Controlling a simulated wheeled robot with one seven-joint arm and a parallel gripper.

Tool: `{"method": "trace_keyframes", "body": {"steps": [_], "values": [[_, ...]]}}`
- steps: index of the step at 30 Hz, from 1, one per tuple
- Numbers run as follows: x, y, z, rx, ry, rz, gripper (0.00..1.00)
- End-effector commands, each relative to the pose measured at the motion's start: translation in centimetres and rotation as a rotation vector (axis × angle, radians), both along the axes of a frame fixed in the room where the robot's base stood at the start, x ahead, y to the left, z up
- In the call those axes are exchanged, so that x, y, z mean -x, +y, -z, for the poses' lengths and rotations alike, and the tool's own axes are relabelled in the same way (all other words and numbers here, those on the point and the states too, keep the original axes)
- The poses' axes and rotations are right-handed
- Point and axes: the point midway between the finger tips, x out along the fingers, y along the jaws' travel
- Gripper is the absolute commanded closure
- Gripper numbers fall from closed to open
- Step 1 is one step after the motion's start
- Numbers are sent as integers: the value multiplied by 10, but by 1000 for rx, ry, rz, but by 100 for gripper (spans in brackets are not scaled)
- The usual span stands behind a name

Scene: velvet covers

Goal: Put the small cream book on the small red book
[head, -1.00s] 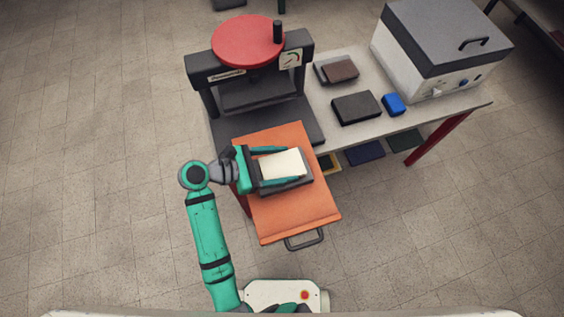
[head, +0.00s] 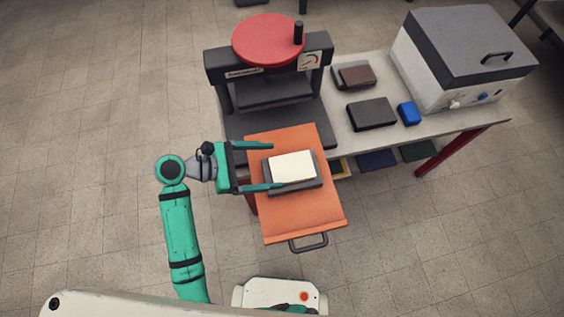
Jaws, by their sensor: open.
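The small cream book (head: 293,167) lies flat on a dark grey book or block (head: 316,181), on the orange pull-out board (head: 300,218). My gripper (head: 276,166) is open, just left of the cream book, with its fingers pointing right. The far fingertip is clear of the book. The near fingertip overlaps the dark block's left edge in the picture; I cannot tell whether it touches. I see no plainly red small book; one could be hidden beneath the cream one.
A black press with a red wheel (head: 268,38) stands behind the board. On the table to the right are a brown book (head: 358,76) on a dark one, a black book (head: 371,113), a blue block (head: 409,113) and a white-grey box (head: 463,57). The board's front is clear.

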Motion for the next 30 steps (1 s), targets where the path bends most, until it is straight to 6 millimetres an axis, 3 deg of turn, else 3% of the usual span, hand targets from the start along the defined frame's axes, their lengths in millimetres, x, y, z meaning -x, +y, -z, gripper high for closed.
{"method": "trace_keyframes", "body": {"steps": [10,30], "values": [[11,37,-14,0,0,-10,13],[11,35,-16,1,-1,1,13]]}}
